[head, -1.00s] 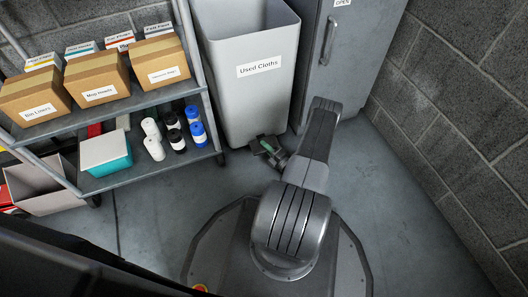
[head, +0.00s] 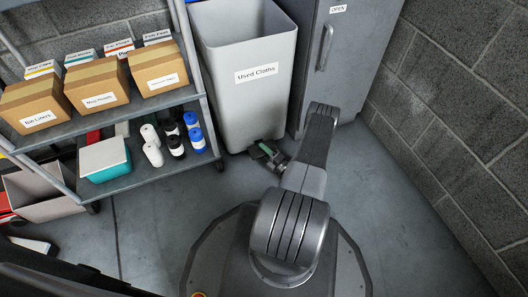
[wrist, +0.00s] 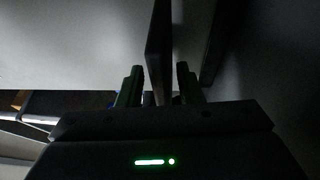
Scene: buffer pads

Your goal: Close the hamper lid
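The hamper is a tall light grey bin (head: 245,110) labelled "Used Cloths", beside the shelf. Its top is open and I see into it; no lid shows clearly in the head view. My gripper (head: 265,150) is low, in front of the hamper's base towards its right. In the wrist view my gripper (wrist: 158,75) has its two fingers apart. A dark upright edge (wrist: 158,35) shows between them. I cannot tell what it belongs to or whether the fingers touch it.
A shelf rack (head: 140,105) with cardboard boxes, bottles and a teal box stands left. A grey cabinet (head: 350,50) marked "OPEN" stands right of the hamper. A block wall (head: 450,110) closes the right side. Floor (head: 385,200) is clear between my base and the wall.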

